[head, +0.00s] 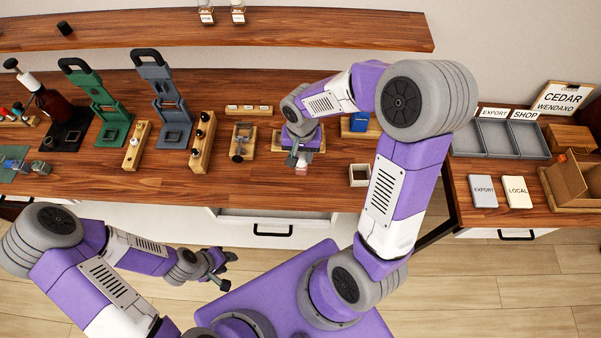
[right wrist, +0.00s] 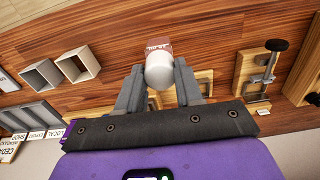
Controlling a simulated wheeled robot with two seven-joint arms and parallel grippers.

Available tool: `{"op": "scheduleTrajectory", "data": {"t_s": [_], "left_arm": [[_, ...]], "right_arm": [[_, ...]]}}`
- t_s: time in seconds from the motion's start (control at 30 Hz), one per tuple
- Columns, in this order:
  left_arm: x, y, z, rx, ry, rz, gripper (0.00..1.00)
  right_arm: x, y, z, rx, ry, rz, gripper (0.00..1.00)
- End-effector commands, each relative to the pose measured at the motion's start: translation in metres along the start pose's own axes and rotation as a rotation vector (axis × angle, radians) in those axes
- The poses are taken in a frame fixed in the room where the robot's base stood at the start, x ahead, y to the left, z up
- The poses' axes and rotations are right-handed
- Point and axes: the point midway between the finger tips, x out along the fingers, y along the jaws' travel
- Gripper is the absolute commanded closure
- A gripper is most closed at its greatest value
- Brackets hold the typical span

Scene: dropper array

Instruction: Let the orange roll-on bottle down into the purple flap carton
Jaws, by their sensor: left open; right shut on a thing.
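My right gripper (head: 300,163) is shut on a small bottle, held over the front part of the table. In the right wrist view this bottle (right wrist: 160,66) has a white rounded end towards me and a reddish-brown body with pale lettering. It sits between the two grey fingers. A small open-topped box (head: 359,183) with pale walls stands to the right of the gripper, apart from the bottle. The right wrist view shows two such open boxes, a nearer one (right wrist: 93,62) and another (right wrist: 26,77); no purple shows on them. My left gripper (head: 220,267) is open and empty, in front of the table.
Wooden holders, a green press (head: 98,95) and a grey-blue press (head: 163,90) stand on the left. A blue item (head: 360,121) lies behind the box. Grey trays (head: 512,138) and a wooden crate (head: 570,186) are on the right table. My right arm hides part of the table.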

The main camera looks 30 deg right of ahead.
Motion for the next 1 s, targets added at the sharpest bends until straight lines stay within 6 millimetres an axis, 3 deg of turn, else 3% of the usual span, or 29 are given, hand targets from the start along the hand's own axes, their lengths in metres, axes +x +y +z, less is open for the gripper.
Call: {"op": "scheduleTrajectory", "data": {"t_s": [0.03, 0.5, 1.0], "left_arm": [[-0.008, 0.003, 0.0, 0.0, 0.0, 0.0, 0.57], [-0.044, 0.017, 0.002, 0.0, 0.0, 0.0, 0.57], [-0.048, 0.018, 0.002, 0.0, 0.0, 0.0, 0.57]], "right_arm": [[-0.011, 0.0, 0.0, 0.0, 0.001, -0.001, 0.98], [-0.064, 0.0, 0.0, 0.0, 0.0, 0.0, 0.98], [-0.071, 0.0, 0.0, 0.001, 0.0, 0.0, 0.98]]}}
